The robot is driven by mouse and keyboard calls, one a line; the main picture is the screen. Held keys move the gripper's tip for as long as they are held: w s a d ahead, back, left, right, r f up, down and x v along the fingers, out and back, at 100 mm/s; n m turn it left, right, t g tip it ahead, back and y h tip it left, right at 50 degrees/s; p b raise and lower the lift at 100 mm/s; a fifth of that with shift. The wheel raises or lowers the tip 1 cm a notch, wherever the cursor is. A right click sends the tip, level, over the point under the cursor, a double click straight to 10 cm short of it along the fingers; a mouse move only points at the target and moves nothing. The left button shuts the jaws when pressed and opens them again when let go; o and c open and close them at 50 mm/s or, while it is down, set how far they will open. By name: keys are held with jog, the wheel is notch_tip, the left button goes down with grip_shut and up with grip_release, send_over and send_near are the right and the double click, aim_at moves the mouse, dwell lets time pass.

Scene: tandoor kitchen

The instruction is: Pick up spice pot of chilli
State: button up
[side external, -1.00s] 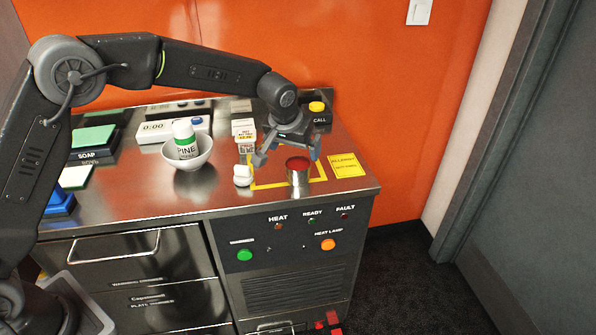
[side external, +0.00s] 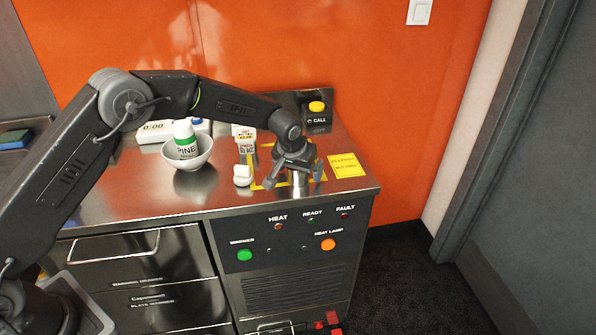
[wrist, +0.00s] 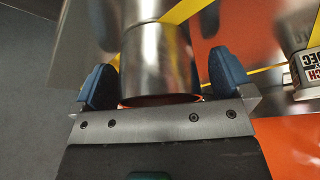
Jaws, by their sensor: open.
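The spice pot of chilli is a small steel cylinder (side external: 299,184) standing upright on the steel counter, inside a yellow taped outline. My gripper (side external: 294,175) is over it from above, with one finger on each side. In the wrist view the pot (wrist: 155,62) lies between the two blue fingertips (wrist: 163,85), with gaps visible on both sides. The jaws are open and hold nothing. My gripper hides the red contents of the pot, and only a thin reddish rim shows in the wrist view.
A small white object (side external: 243,175) stands just left of the pot, with a labelled box (side external: 245,145) behind it. A white bowl (side external: 187,160) holds a green-and-white bottle (side external: 185,139). A yellow allergen card (side external: 346,166) lies right of the pot. The call button box (side external: 317,115) stands behind.

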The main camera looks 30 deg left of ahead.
jog(key=shift+c, duration=0.2)
jog(key=c, duration=1)
jog(key=shift+r, duration=0.1)
